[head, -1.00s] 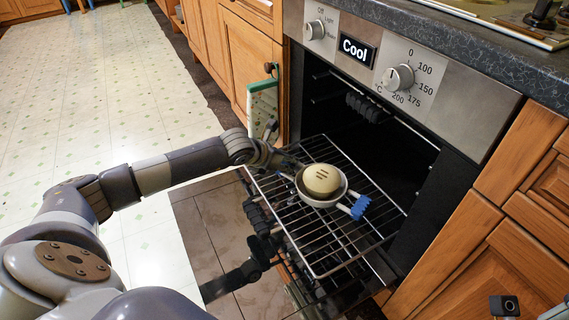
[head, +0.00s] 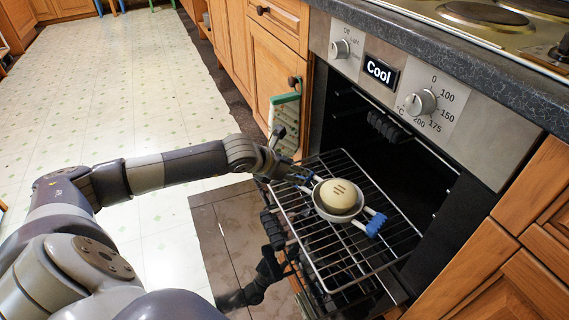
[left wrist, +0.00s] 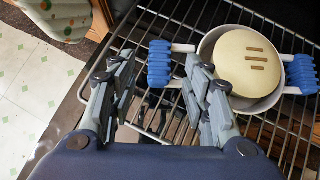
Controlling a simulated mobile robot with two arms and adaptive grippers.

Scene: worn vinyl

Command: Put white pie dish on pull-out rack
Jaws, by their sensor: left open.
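The white pie dish (head: 341,212), with blue grips on its side handles, rests on the pull-out rack (head: 322,262). A round cream pie with dark slits (head: 338,194) sits in it. The dish also shows in the left wrist view (left wrist: 207,47), with one blue handle just beyond my fingers. My left gripper (head: 296,179) is at the dish's left handle. In the left wrist view its two fingers (left wrist: 160,98) are spread apart, with nothing clearly held between them. My right gripper is out of view.
The oven (head: 385,158) is open, with the rack drawn out over the lowered door (head: 232,235). A towel (head: 284,120) hangs at the cabinet left of the oven. The worktop (head: 480,65) with a hob is above. Floor (head: 120,90) is clear at left.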

